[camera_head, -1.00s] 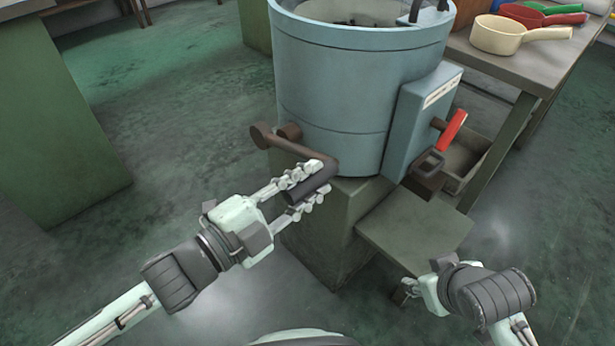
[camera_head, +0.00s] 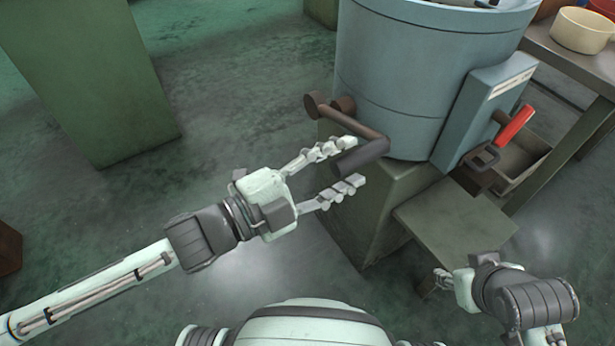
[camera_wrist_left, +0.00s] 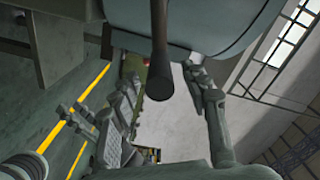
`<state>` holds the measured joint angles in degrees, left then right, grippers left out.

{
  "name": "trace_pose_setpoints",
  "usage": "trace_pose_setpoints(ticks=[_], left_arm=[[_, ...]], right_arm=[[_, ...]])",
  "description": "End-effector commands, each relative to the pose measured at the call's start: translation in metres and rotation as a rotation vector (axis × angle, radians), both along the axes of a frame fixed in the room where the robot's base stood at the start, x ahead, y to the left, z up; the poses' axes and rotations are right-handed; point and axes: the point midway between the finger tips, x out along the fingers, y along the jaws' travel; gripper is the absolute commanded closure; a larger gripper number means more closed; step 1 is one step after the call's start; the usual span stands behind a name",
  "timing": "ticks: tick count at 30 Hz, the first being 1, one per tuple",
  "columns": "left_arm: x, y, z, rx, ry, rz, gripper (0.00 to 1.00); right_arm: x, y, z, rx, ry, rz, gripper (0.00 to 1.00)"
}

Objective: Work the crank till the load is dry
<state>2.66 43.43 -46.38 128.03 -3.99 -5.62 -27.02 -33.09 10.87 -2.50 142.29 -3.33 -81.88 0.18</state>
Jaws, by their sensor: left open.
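The crank (camera_head: 350,122) is a brown bar on the near left side of the blue-grey drum (camera_head: 392,75), with a dark cylindrical handle (camera_head: 362,157) at its lower right end. My left gripper (camera_head: 358,163) is open, its fingers spread with the tips beside the handle. In the left wrist view the handle (camera_wrist_left: 159,82) lies between the spread fingers, apart from both. My right gripper (camera_head: 443,281) is at the lower right, near a small green shelf; its fingers are small and partly hidden. The drum's contents are mostly out of view at the top edge.
A red lever (camera_head: 514,128) stands on the drum's right side box. The green shelf (camera_head: 455,222) juts out below it. A table (camera_head: 570,65) with a cream pan (camera_head: 582,30) is at the upper right. A green cabinet (camera_head: 90,80) stands left; floor between is clear.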

Motion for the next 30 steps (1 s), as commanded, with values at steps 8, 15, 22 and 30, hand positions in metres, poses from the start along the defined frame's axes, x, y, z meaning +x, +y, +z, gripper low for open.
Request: trace_pose_setpoints(ticks=[8, 15, 22, 30], left_arm=[[-0.036, 0.048, -0.002, 0.004, 0.005, 0.000, 0.54], [-0.050, 0.069, -0.001, 0.001, 0.002, 0.000, 0.54], [-0.054, 0.073, 0.000, 0.000, 0.000, -0.001, 0.54], [-0.052, 0.073, 0.000, -0.006, 0.007, 0.002, 0.54]], right_arm=[[0.000, 0.000, 0.000, -0.001, 0.001, 0.000, 0.60], [0.000, 0.000, 0.000, -0.001, 0.001, 0.000, 0.60], [0.000, 0.000, 0.000, -0.001, 0.001, 0.000, 0.60], [-0.001, -0.001, 0.000, -0.002, 0.002, 0.000, 0.60]])
